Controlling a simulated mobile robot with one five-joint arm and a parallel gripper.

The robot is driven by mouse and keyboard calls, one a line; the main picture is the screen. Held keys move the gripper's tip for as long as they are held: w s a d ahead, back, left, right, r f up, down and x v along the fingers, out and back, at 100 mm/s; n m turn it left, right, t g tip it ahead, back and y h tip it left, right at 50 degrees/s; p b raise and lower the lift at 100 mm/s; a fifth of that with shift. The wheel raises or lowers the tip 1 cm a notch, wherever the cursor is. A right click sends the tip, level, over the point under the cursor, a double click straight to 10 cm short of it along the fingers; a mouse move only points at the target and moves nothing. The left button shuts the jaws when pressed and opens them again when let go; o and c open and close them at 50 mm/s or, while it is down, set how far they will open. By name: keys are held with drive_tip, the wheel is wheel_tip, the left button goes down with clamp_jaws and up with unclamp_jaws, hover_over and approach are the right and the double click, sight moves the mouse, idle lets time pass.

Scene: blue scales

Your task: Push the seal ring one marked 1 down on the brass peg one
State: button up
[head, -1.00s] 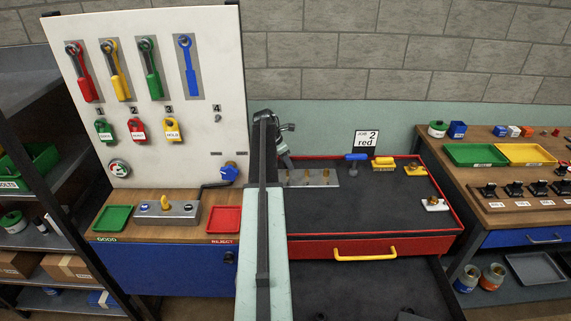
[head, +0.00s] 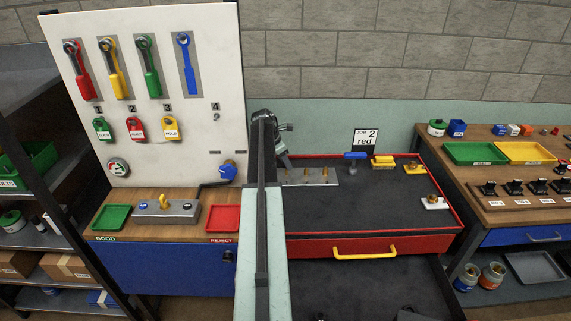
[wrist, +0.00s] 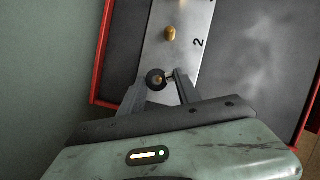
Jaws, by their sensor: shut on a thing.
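In the wrist view my gripper (wrist: 164,82) is shut on the dark seal ring one (wrist: 151,75). The brass top of peg one (wrist: 157,80) shows in the ring's hole, so the ring appears to be around the peg. How far down the ring sits cannot be told from above. The steel plate (wrist: 188,13) bears the pegs, and a second brass peg (wrist: 170,34) beside a printed 2 is bare. In the head view my arm hides the ring and most of the gripper; the plate (head: 331,180) shows right of the arm.
The plate lies at the back left of a red-edged tray with a dark floor (head: 385,205). A blue-handled tool (head: 356,156), a yellow block (head: 382,161) and yellow and white fittings (head: 434,203) stand along its back and right. The tray's middle is clear.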

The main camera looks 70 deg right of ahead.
sight(285, 176)
drive_tip(key=shift+f+b, duration=2.25)
idle(0.8)
drive_tip(key=o, duration=1.4)
drive_tip(key=shift+c, duration=0.2)
drive_tip(key=shift+r, duration=0.15)
drive_tip(key=shift+r+p, duration=0.35)
drive_tip(key=shift+p, duration=0.2)
wheel_tip(285, 176, up, 4)
drive_tip(key=p, duration=0.3)
drive_tip(key=shift+s+f, duration=0.1)
drive_tip(key=shift+f, duration=0.1)
drive_tip(key=s+a, duration=0.2)
drive_tip(key=a, duration=0.3)
drive_tip(key=s+a, duration=0.1)
drive_tip(key=a, duration=0.4)
drive_tip(key=s+a+p, duration=0.1)
drive_tip(key=s+a, duration=0.1)
drive_tip(key=a, duration=0.3)
drive_tip(key=shift+s+r, duration=0.25)
drive_tip(key=shift+s, duration=0.1)
